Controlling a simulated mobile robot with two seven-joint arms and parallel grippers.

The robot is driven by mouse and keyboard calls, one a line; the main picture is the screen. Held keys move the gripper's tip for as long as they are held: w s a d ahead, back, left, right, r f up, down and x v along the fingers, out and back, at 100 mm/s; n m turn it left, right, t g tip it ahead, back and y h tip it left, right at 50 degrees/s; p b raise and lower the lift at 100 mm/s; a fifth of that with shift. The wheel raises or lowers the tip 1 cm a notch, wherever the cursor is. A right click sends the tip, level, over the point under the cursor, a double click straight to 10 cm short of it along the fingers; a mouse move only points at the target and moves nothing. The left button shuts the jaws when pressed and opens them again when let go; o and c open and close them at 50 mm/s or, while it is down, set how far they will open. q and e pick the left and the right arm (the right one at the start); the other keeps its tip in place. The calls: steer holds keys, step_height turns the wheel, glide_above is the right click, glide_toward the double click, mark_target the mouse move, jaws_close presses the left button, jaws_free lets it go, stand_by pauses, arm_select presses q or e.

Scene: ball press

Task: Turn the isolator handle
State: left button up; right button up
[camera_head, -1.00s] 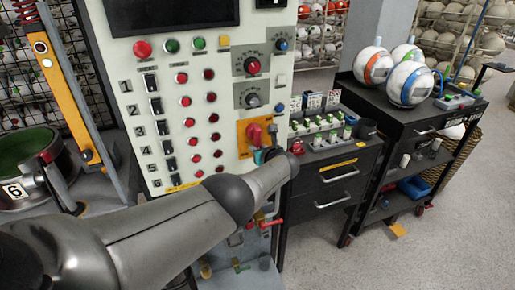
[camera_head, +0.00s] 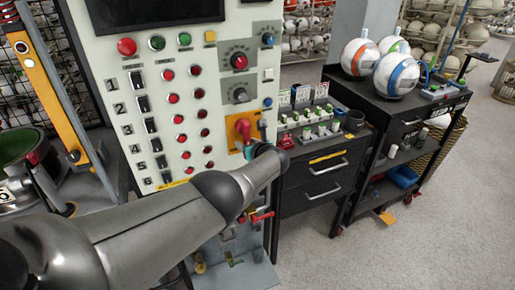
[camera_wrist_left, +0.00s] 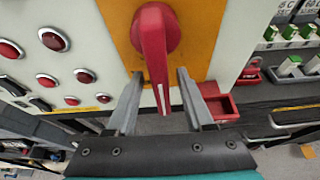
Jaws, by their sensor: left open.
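The red isolator handle (camera_head: 243,128) sits on an orange plate (camera_head: 233,137) on the white control panel. In the left wrist view the handle (camera_wrist_left: 154,48) points down, with a white mark near its lower end. My left gripper (camera_wrist_left: 160,76) is open, with one finger on each side of the handle's lower part. A gap shows on both sides, and no contact is visible. In the head view my left gripper (camera_head: 256,140) is at the plate's right edge, partly hidden by my wrist. My right gripper is not in view.
The panel (camera_head: 214,70) carries several red lamps, black switches and grey dials. A red tray (camera_wrist_left: 222,104) lies below right of the handle. A black drawer cabinet (camera_head: 325,170) and a cart with balls (camera_head: 397,74) stand to the right. Floor at lower right is clear.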

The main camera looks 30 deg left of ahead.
arm_select(q)
steer(key=p+v, duration=0.8)
steer(key=v, duration=0.6)
steer(key=shift+s+d, duration=0.25)
steer(key=shift+d, duration=0.1)
steer(key=s+d+f+n+g+h+b, duration=0.15)
steer(key=s+f+b, duration=0.35)
steer(key=f, duration=0.7)
steer(key=s+f+n+g+h+b, duration=0.1)
steer(key=s+f+n+h+b, duration=0.15)
steer(key=s+f, duration=0.7)
steer(key=s+d+f+n+g+h+b, duration=0.1)
steer(key=s+f+n+g+h+b, duration=0.15)
steer(key=f, duration=1.15)
steer(key=s+d+f+n+g+h+b, duration=0.1)
steer(key=s+f+n+b, duration=0.3)
steer(key=s+f, duration=0.4)
steer(key=s+d+f+n+h+b, duration=0.1)
steer(key=s+f+n+b, duration=0.4)
steer(key=s, duration=0.9)
steer(key=s+d+f+n+g+h+b, duration=0.1)
steer(key=s+f+n+b, duration=0.3)
steer(key=s+f+n, duration=0.4)
steer(key=s+f, duration=0.4)
steer(key=shift+f+g+h, duration=0.15)
steer(key=shift+g+h, duration=0.15)
steer(key=shift+h, duration=0.05)
